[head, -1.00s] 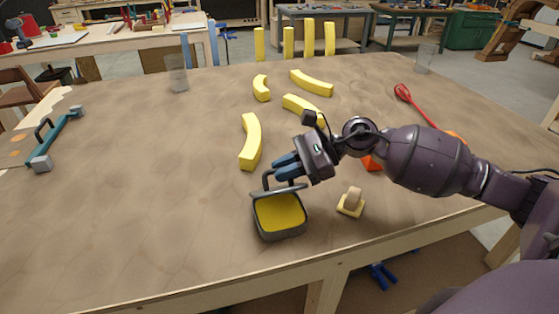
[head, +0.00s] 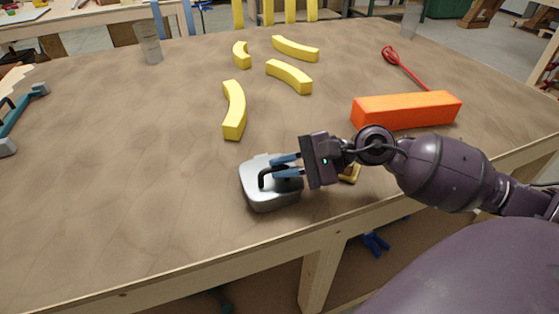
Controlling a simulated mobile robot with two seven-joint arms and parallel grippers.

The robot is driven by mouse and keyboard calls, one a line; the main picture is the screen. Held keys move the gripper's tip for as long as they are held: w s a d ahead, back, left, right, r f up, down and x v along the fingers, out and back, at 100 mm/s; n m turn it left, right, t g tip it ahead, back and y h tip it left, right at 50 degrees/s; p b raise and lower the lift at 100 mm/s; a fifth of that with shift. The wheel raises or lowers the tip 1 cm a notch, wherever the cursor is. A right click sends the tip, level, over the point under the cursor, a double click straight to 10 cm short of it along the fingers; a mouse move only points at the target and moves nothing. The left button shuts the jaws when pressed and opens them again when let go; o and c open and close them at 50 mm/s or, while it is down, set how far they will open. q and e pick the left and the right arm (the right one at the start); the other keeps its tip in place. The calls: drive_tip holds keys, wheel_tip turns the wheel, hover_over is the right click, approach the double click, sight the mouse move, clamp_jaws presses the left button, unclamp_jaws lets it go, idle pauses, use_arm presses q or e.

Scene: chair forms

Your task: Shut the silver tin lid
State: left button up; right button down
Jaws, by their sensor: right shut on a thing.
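The silver tin (head: 268,199) sits near the front edge of the table. Its silver lid (head: 256,168) lies down over the top, and the yellow inside no longer shows. A dark handle stands on the lid. My right gripper (head: 272,172) reaches in from the right with its blue fingers at this handle, shut on it. Whether the lid's rim is flush all round is hard to tell, as the fingers cover part of it. My left gripper is not in view.
An orange block (head: 406,110) lies right of and behind my right gripper. A small yellow-based piece (head: 350,173) is partly hidden behind the gripper. Several curved yellow pieces (head: 234,110) lie farther back. A glass (head: 149,43) stands at the back left. The table left of the tin is clear.

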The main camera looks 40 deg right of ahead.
drive_tip(key=shift+f, duration=0.2)
idle(0.3)
drive_tip(key=c, duration=1.4)
unclamp_jaws()
drive_tip(key=shift+c, duration=0.2)
drive_tip(key=v, duration=1.1)
drive_tip(key=shift+p, duration=0.4)
drive_tip(key=shift+s, duration=0.1)
